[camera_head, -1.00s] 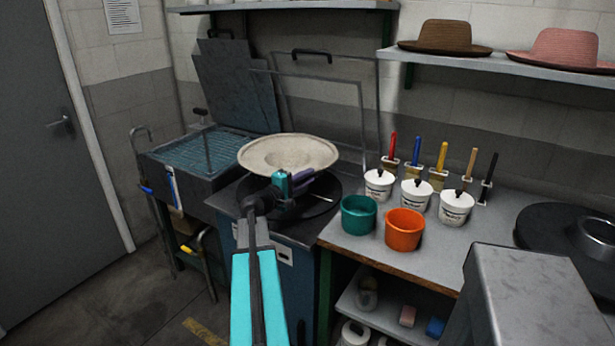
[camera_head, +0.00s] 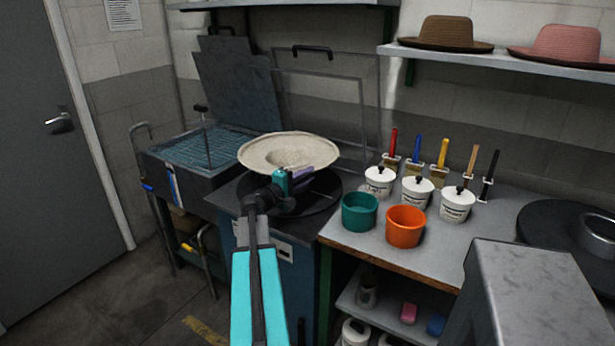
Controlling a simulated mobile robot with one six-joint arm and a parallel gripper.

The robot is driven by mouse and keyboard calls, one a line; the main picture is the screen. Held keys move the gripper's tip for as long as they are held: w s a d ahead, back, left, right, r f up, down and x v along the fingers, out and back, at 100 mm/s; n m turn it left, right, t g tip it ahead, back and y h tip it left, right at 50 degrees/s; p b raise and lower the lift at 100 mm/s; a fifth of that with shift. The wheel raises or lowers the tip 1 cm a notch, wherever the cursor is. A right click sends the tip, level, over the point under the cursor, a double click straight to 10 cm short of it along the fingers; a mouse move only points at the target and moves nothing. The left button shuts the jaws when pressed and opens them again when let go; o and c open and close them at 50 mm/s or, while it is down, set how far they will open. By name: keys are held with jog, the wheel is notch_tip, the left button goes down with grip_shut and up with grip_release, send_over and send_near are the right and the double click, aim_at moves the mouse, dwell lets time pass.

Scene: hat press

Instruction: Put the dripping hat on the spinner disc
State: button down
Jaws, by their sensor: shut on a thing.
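A pale cream hat (camera_head: 288,150) with a wide brim is held brim up, its hollow facing upward. The fingertips are partly hidden by the wrist. The dark round spinner disc (camera_head: 325,194) lies on the blue cabinet just below the hat. The hat appears above the disc and towards its left; I cannot tell whether they touch. No drips are clear at this size.
A sink with a blue grid (camera_head: 195,150) stands to the left. A clear framed screen (camera_head: 320,115) rises behind the disc. A green pot (camera_head: 359,212), an orange pot (camera_head: 405,226) and white lidded tubs (camera_head: 417,192) stand on the bench to the right.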

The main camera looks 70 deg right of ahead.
jog(key=shift+f+b, duration=0.5)
jog(key=shift+b, duration=0.05)
dwell(0.6)
jog(key=c, duration=1.6)
grip_release()
jog(key=shift+a, duration=0.15)
jog(key=b+v, duration=0.2)
jog(key=v, duration=1.1)
jog(key=shift+w+a, duration=0.15)
jog(key=shift+a, duration=0.1)
